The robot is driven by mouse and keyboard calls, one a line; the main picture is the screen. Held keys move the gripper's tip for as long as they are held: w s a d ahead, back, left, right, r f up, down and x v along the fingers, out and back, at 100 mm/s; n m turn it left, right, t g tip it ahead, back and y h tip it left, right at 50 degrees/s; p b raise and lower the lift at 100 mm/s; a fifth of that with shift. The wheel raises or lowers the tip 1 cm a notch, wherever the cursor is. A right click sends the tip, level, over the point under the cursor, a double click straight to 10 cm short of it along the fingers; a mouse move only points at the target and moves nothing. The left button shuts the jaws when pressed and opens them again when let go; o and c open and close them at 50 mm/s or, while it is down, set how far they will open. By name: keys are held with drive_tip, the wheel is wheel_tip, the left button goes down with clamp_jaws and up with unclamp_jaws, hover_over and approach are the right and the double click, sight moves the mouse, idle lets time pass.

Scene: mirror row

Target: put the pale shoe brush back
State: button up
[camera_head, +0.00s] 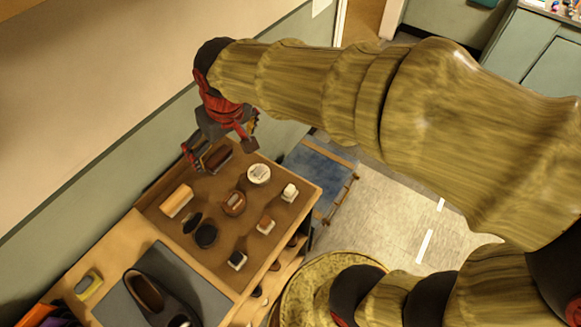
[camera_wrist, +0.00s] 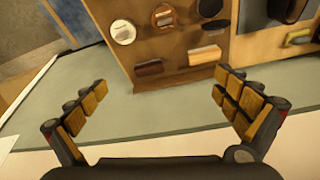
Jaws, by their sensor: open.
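The pale shoe brush (camera_head: 177,201), a light tan block, lies near the left edge of the brown board on the bench top. It also shows in the wrist view (camera_wrist: 205,55), ahead and to the right. A dark brown brush (camera_head: 217,158) lies at the board's far end; in the wrist view it (camera_wrist: 149,69) shows between and beyond my fingertips. My gripper (camera_head: 220,149) is open and empty, over the board's far end by the dark brush. In the wrist view my gripper (camera_wrist: 161,82) has its fingers wide apart, nothing between them, clear of the pale brush.
A white-lidded tin (camera_head: 258,174), a brown tin (camera_head: 233,203), a black tin (camera_head: 205,235) and small bottles, one pale-topped (camera_head: 289,192), stand on the board. A dark shoe (camera_head: 160,297) rests on a grey mat. The wall runs close along the left side.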

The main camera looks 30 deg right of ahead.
drive_tip(key=s+d+r+m+t, duration=0.2)
drive_tip(key=s+d, duration=0.7)
drive_tip(key=s, duration=0.5)
drive_tip(key=shift+s+h, duration=0.3)
drive_tip(key=shift+h, duration=0.1)
drive_tip(key=shift+f+b, duration=0.9)
drive_tip(key=shift+b, duration=0.15)
drive_tip(key=shift+c, duration=0.3)
